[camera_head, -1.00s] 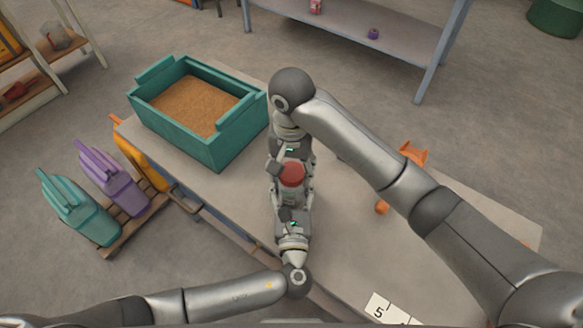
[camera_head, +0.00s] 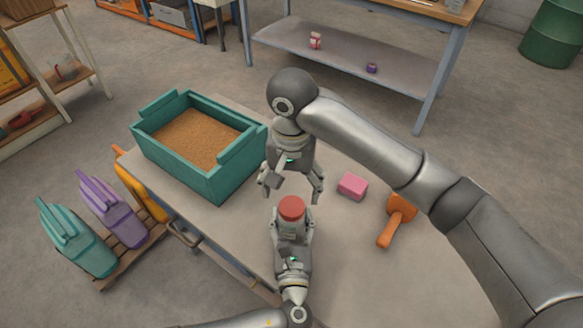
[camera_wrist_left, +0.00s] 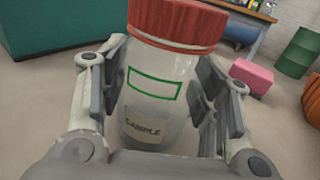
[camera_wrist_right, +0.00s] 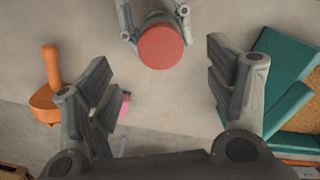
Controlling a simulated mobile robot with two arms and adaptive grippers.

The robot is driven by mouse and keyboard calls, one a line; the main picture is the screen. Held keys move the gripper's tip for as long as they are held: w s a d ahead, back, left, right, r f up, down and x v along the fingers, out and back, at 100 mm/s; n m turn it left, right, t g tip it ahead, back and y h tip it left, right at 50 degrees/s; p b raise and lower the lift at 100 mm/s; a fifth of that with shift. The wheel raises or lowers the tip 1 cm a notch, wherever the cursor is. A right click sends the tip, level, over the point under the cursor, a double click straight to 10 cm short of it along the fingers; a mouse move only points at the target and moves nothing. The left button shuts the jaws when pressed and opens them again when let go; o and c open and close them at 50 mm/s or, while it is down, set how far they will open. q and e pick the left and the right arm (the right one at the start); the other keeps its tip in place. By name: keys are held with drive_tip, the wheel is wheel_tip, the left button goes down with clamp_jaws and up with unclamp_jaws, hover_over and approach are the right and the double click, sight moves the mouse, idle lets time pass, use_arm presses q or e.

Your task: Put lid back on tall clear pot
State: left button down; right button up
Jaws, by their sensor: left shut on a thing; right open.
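The tall clear pot (camera_wrist_left: 155,90) has a green-framed label and the word SAMPLE on its side. Its red lid (camera_head: 291,208) sits on its top, also seen in the left wrist view (camera_wrist_left: 178,20) and the right wrist view (camera_wrist_right: 161,46). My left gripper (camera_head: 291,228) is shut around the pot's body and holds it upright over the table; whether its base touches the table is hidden. My right gripper (camera_head: 292,190) is open and empty, apart from the lid and on its far side. Its spread fingers (camera_wrist_right: 165,90) show in the right wrist view.
A teal bin of sand (camera_head: 215,182) stands at the table's back left. A pink block (camera_head: 353,187) and an orange scoop (camera_head: 396,220) lie to the right. The table (camera_head: 380,285) is clear at the front right.

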drive_tip(key=shift+r, duration=2.7)
use_arm(q)
drive_tip(key=shift+c, duration=2)
unclamp_jaws()
drive_tip(key=shift+s, duration=0.1)
drive_tip(key=s, duration=1.1)
drive_tip(key=shift+s+d, duration=0.15)
drive_tip(key=shift+s, duration=0.25)
